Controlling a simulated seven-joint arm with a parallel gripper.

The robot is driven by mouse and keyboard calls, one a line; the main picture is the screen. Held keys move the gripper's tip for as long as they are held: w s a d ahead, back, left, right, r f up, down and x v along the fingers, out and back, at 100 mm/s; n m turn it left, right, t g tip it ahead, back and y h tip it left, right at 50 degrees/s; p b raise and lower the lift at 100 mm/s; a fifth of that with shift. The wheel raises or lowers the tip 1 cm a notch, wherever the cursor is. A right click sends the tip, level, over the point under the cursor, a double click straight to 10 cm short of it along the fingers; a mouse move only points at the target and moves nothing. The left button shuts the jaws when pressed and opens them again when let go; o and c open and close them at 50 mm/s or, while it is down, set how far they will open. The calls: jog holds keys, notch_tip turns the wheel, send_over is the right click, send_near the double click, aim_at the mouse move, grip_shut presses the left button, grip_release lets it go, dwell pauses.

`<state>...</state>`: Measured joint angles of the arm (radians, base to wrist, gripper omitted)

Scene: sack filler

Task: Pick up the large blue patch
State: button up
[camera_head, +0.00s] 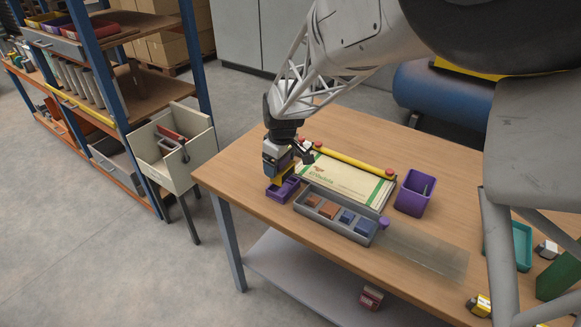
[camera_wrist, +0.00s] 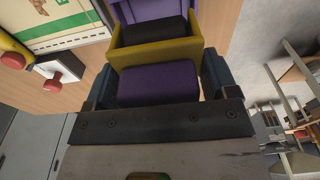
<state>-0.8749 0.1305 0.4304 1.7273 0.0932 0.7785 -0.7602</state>
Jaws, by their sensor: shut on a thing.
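A grey tray (camera_head: 337,228) on the table holds two blue patches (camera_head: 347,216) (camera_head: 365,226) at its right end and two brown patches (camera_head: 320,205) at its left. I cannot clearly tell which blue patch is larger. My gripper (camera_head: 280,172) is left of this tray, apart from the blue patches, above a small purple tray (camera_head: 283,191). In the wrist view its dark fingers (camera_wrist: 157,88) are shut on a purple and yellow thing (camera_wrist: 160,84). A dark block (camera_wrist: 155,38) shows beyond its yellow edge. Its lower end is hidden.
A cream sack (camera_head: 340,178) with green print lies behind the grey tray, a yellow bar (camera_head: 350,159) with red ends along its back. A clear sheet (camera_head: 430,255) lies at the front right. The table's left edge is close to my gripper.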

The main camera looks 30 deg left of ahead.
aim_at(280, 173)
dwell(0.3)
jog(key=shift+f, duration=2)
jog(key=o, duration=1.1)
jog(key=shift+f, duration=0.15)
jog(key=shift+r, duration=0.2)
jog(key=r, duration=0.8)
jog(key=d+r, duration=0.1)
jog(key=r, duration=0.2)
jog(key=shift+d+r, duration=0.1)
jog(key=shift+r, duration=0.3)
jog(key=shift+d, duration=0.1)
